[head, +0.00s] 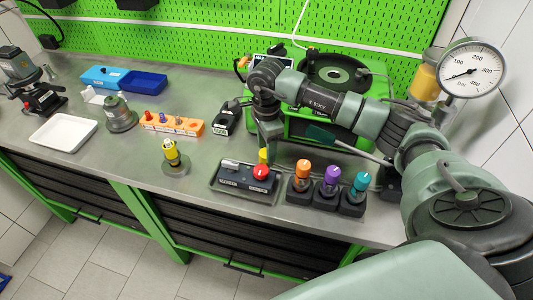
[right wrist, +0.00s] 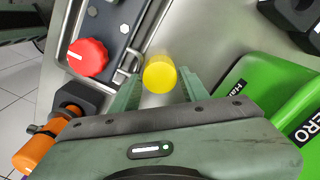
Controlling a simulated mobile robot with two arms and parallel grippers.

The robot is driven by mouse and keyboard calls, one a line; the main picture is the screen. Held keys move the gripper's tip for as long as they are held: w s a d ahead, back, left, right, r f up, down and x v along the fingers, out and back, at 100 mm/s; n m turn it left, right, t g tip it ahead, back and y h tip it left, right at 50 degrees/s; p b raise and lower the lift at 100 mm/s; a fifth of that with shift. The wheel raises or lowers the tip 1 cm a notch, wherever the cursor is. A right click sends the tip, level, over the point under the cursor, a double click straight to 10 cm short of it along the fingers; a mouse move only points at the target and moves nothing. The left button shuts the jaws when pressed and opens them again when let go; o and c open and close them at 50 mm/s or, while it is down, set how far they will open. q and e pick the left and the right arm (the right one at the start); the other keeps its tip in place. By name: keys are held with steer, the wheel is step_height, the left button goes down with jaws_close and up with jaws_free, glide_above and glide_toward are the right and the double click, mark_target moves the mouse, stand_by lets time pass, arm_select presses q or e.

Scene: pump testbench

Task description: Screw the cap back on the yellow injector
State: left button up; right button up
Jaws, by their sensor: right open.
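The yellow cap (right wrist: 160,75) shows as a round yellow top between the fingers of my right gripper (right wrist: 158,88) in the right wrist view. The fingers are open on either side of it; whether they touch it I cannot tell. In the head view the yellow cap (head: 263,155) shows just behind the red knob, below my right gripper (head: 270,148). What it rests on is hidden. The yellow injector (head: 171,152) stands upright in a round grey stand (head: 175,167) on the bench, left of the gripper. My left gripper is not in view.
A control box with a red knob (head: 261,172) sits in a tray beside the gripper. Orange (head: 303,168), purple (head: 332,175) and teal (head: 361,182) capped injectors stand in black holders to the right. A green machine (head: 318,127) is behind. Bench around the yellow injector is clear.

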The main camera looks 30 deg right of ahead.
step_height(320, 180, down, 2)
steer(key=shift+d+f, duration=0.1)
steer(key=shift+f, duration=0.3)
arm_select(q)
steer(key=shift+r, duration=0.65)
arm_select(e)
jaws_close()
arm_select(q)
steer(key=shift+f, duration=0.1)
arm_select(e)
steer(key=shift+r, duration=0.15)
